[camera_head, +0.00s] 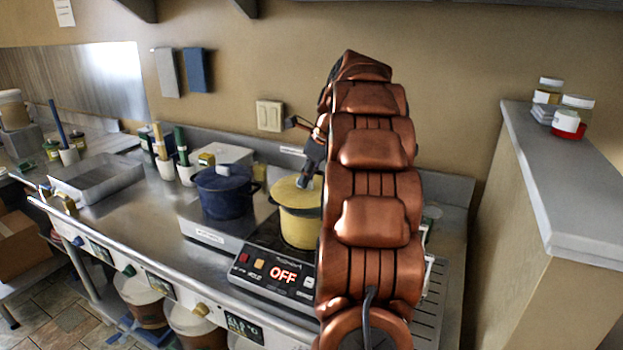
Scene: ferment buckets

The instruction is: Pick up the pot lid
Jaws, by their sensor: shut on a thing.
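A yellow pot (298,228) stands on the black cooktop at the middle. Its yellow lid (286,192) lies on top, and no gap shows between lid and rim. My gripper (304,181) comes down from above and is shut on the yellow lid at its top. My copper-coloured arm hides the right side of the pot and part of the lid. A dark blue pot (224,200) with a blue lid (221,176) stands to the left, apart from my gripper.
The cooktop (262,268) shows "OFF". A metal tray (97,181) and utensil cups (187,172) stand on the steel counter to the left. A grey-topped ledge (570,195) with jars (568,123) rises at the right. The wall is close behind.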

